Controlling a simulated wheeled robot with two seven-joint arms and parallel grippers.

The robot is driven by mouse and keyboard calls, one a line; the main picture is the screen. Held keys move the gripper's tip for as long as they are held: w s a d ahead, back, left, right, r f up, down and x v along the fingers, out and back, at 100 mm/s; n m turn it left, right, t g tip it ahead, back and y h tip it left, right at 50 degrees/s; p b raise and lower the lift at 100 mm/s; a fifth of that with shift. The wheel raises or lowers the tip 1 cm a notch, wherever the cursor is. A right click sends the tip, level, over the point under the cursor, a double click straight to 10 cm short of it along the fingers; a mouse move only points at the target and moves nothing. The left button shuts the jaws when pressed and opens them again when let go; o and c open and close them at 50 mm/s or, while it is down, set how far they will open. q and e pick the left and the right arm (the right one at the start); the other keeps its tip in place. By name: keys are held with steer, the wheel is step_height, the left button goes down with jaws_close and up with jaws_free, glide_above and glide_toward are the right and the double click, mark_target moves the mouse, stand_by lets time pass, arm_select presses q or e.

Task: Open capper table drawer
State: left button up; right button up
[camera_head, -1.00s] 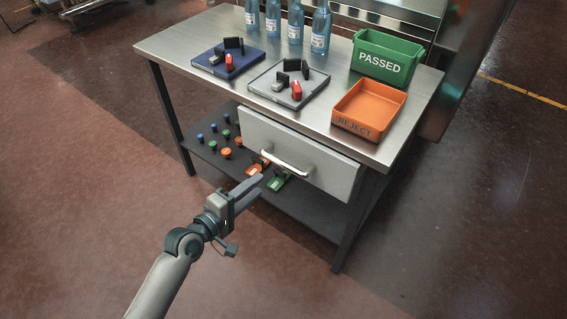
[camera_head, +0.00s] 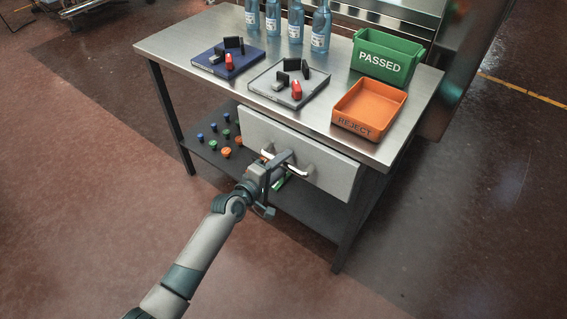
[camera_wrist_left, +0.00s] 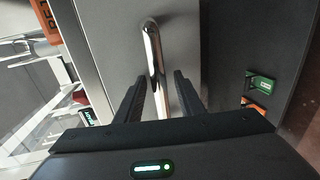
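The capper table drawer (camera_head: 330,176) has a light grey front under the tabletop and looks closed. Its chrome bar handle (camera_head: 300,172) is partly covered by my left gripper (camera_head: 281,162) in the head view. In the left wrist view the handle (camera_wrist_left: 153,50) runs between the two dark fingers of my left gripper (camera_wrist_left: 160,80), one on each side. The fingers are apart, with gaps to the bar, so they do not grip it. My right gripper is not in view.
The steel tabletop (camera_head: 185,42) bears two fixture trays, several blue bottles, a green PASSED bin (camera_head: 385,58) and an orange REJECT bin (camera_head: 369,108). A lower shelf (camera_head: 290,205) holds small coloured caps. The floor in front is clear.

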arm_select(q)
steer(key=c, duration=0.7)
jaws_close()
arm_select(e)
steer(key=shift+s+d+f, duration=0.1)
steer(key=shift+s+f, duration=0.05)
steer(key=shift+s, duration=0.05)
